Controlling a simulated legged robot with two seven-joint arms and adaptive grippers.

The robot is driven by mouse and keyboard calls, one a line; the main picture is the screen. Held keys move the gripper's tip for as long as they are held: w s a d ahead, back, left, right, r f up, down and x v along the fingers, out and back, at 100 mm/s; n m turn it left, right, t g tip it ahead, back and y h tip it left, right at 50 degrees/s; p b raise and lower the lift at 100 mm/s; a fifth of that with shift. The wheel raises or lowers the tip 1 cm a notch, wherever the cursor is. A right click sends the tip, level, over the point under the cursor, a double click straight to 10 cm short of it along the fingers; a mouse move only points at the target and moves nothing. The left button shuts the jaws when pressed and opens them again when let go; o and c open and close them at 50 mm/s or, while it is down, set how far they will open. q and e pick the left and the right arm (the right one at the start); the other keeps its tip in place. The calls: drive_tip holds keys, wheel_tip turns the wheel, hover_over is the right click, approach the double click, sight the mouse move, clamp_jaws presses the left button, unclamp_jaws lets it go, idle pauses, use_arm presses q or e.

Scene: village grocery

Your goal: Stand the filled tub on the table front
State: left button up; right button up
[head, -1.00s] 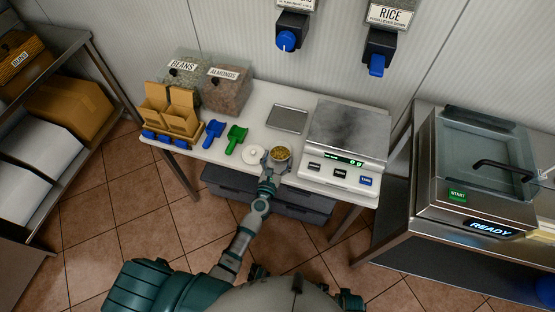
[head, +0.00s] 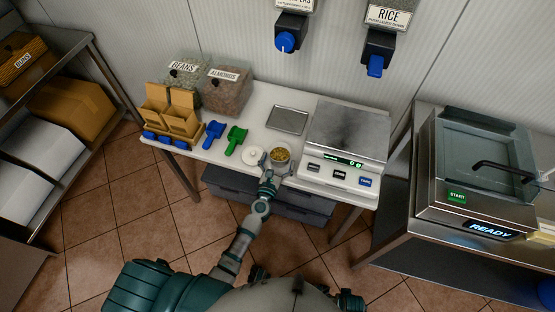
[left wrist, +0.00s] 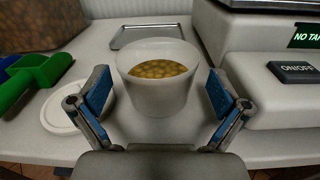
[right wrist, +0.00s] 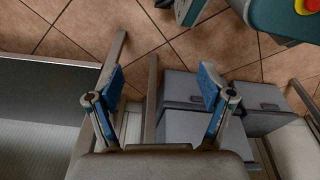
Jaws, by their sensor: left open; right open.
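The filled tub (head: 280,155) stands upright on the front part of the white table (head: 222,155), left of the scale. In the left wrist view the tub (left wrist: 158,95) is a translucent white cup with yellowish-brown pieces inside. My left gripper (head: 277,170) is open at the table's front edge. Its two blue-padded fingers (left wrist: 157,95) are on either side of the tub, with a gap visible on each side. My right gripper (right wrist: 162,88) is open and empty, above the floor and grey drawers, and I cannot make it out in the head view.
A white round lid (head: 253,155) lies just left of the tub. The scale (head: 340,175) is close on the right. Green (head: 236,139) and blue (head: 213,134) scoops and a metal tray (head: 287,120) lie on the table. Grey drawers (right wrist: 190,115) stand below.

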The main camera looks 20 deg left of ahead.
use_arm(q)
drive_tip(key=s, duration=0.6)
drive_tip(key=shift+a+f, duration=0.1)
drive_tip(key=shift+f, duration=0.05)
drive_tip(key=s+b, duration=0.1)
drive_tip(key=s, duration=0.5)
drive_tip(key=s+d+f+m+g+h, duration=0.35)
drive_tip(key=f+m, duration=0.35)
drive_tip(key=m, duration=0.4)
drive_tip(key=s+d+f+m+g+h, duration=0.2)
drive_tip(key=s+f+m+g, duration=0.15)
drive_tip(key=f+m, duration=0.5)
drive_tip(key=s+a+f+m+g+y, duration=0.2)
drive_tip(key=s+a+f+m+g, duration=0.2)
drive_tip(key=s+f+m, duration=0.5)
drive_tip(key=s+a+f+m+g+y+p, duration=0.1)
drive_tip(key=s+a+f+m+g+y, duration=0.2)
drive_tip(key=s+a+f+m+g, duration=0.2)
drive_tip(key=shift+s+a+f+m+y+p, duration=0.35)
drive_tip(key=shift+s+a+f+m, duration=0.9)
drive_tip(key=shift+s+f+m, duration=1.1)
use_arm(e)
drive_tip(key=shift+s+f, duration=0.8)
drive_tip(key=shift+f, duration=0.05)
